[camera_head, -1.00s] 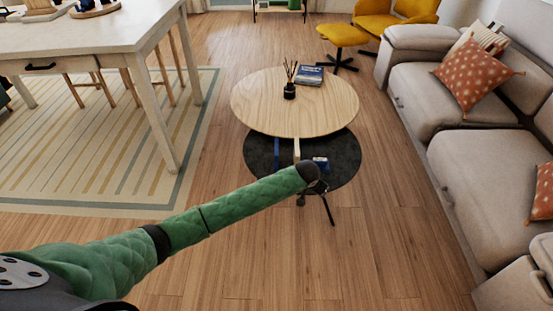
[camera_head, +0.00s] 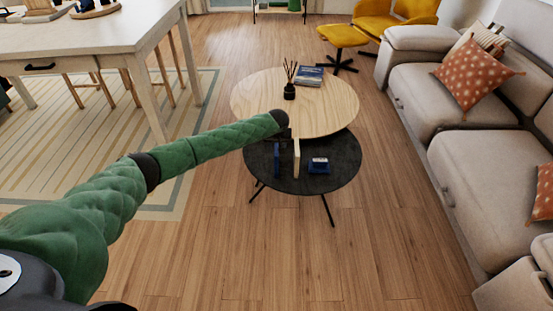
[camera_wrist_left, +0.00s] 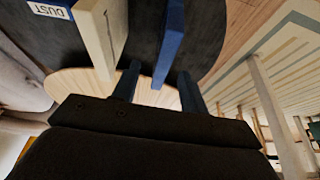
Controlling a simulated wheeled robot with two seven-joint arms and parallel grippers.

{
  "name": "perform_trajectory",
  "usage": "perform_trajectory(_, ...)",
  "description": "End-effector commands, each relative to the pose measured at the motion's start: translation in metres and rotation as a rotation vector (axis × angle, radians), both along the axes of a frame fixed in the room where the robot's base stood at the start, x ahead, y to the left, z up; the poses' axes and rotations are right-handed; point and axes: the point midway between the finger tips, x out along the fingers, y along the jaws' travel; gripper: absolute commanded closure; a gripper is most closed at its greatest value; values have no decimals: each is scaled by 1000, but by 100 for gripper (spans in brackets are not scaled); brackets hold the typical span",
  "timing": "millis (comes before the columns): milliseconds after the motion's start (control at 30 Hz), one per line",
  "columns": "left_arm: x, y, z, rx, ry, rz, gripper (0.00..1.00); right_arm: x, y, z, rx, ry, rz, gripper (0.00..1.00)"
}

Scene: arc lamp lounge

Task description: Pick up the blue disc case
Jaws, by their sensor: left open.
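The blue disc case (camera_head: 277,158) stands upright on the black lower round table (camera_head: 340,178). In the left wrist view the blue case (camera_wrist_left: 169,42) shows as a narrow upright slab. My left gripper (camera_head: 285,134) is open above the case in the head view, and hides its upper part. In the left wrist view, the left gripper's (camera_wrist_left: 159,70) two fingers appear on either side of the case's near end, with gaps visible. I cannot tell how deep the case sits between them. My right gripper is not in view.
A cream upright case (camera_head: 297,158) stands close to the right of the blue one. A small blue box (camera_head: 319,165) with a white label lies farther right. The wooden upper table (camera_head: 325,100) overlaps behind, bearing a reed diffuser (camera_head: 290,91) and books (camera_head: 309,76).

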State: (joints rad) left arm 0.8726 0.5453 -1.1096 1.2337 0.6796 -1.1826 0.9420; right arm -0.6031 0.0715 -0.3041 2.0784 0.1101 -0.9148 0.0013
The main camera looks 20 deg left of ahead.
Motion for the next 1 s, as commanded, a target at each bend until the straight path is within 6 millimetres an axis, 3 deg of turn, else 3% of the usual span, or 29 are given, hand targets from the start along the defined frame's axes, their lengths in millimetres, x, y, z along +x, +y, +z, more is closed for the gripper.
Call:
perform_trajectory(367,11,5,-29,-4,3,15,56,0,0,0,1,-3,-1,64)
perform_trajectory(700,26,12,-67,-4,2,15,56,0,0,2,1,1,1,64)
perform_trajectory(1000,28,13,-73,-5,2,15,56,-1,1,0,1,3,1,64)
